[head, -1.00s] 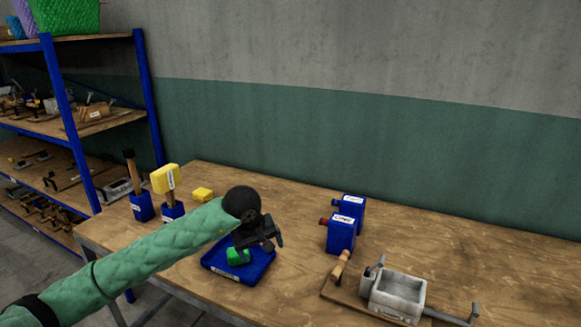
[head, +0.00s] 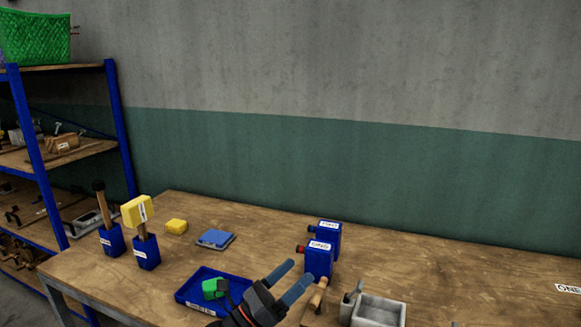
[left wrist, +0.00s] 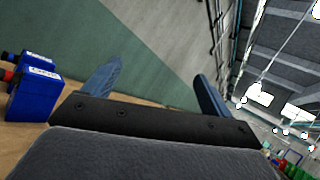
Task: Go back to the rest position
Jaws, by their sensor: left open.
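My left gripper (head: 290,284) is at the lower middle of the head view, above the front of the table. Its two blue-grey fingers are spread apart with nothing between them. In the left wrist view the fingers (left wrist: 160,85) also stand apart and empty, pointing toward the wall and ceiling. Most of my left arm is below the head picture's edge. My right gripper does not show in either view.
Tools stand in blue holders (head: 146,254) at left. Shelving (head: 120,130) is far left.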

